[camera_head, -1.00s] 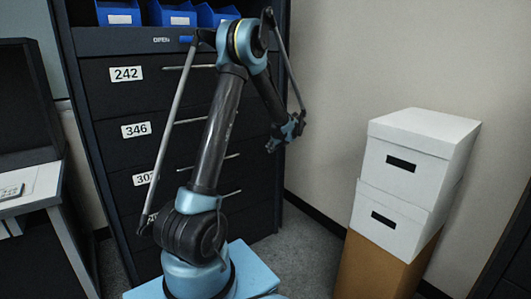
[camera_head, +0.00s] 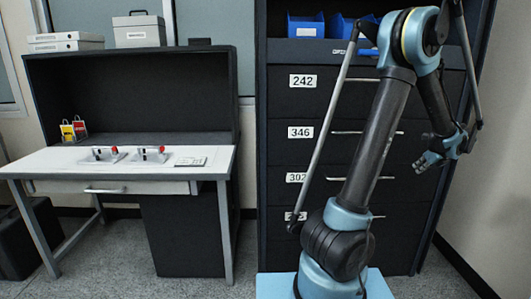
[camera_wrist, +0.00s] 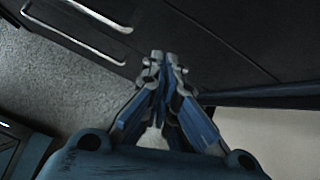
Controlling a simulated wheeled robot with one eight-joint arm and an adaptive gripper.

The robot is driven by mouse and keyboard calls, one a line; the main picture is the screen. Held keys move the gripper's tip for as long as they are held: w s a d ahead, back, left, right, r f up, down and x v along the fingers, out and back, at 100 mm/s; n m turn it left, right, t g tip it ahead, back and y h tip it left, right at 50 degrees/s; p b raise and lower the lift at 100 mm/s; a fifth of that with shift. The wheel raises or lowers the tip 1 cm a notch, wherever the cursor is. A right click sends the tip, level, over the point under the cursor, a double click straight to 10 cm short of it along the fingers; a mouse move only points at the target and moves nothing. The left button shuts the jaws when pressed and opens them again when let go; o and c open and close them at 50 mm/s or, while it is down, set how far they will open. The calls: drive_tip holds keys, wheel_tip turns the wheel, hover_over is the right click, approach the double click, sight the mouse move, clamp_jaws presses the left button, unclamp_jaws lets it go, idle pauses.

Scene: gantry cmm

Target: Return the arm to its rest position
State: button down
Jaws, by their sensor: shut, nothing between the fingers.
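My arm rises in front of the drawer cabinet, bent at the elbow near the top right of the head view. My gripper (camera_head: 428,163) hangs down on the right, in front of the cabinet's right side. Its fingers also show in the wrist view (camera_wrist: 161,60), drawn together with nothing between them. The fingers look clear of the cabinet face, though the exact gap cannot be told.
The dark drawer cabinet (camera_head: 289,105) has numbered labels, and blue bins (camera_head: 306,27) stand on top. Grey carpet (camera_head: 205,285) lies open between desk and cabinet.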

drive_tip(key=s+a+r+n+g+y, duration=0.1)
drive_tip(key=s+a+r+n+g, duration=0.15)
drive_tip(key=a+n, duration=1.05)
drive_tip(key=s+a+r+n+g, duration=0.1)
drive_tip(key=s+a+r+n, duration=0.15)
drive_tip(key=a, duration=2.05)
drive_tip(key=s+a+f+n+g+h, duration=0.1)
drive_tip(key=s+a+f+n, duration=0.3)
drive_tip(key=s+a+n, duration=0.3)
drive_tip(key=s+a+f+n+g, duration=0.1)
drive_tip(key=s+a+f+n, duration=0.4)
drive_tip(key=s, duration=0.9)
drive_tip(key=a+n, duration=0.3)
drive_tip(key=n, duration=0.2)
drive_tip(key=shift+s+f+h, duration=0.2)
drive_tip(key=shift+s+h, duration=0.1)
drive_tip(key=shift+h, duration=0.1)
drive_tip(key=shift+g, duration=0.25)
drive_tip(key=shift+w+f, duration=0.2)
drive_tip(key=shift+w, duration=0.2)
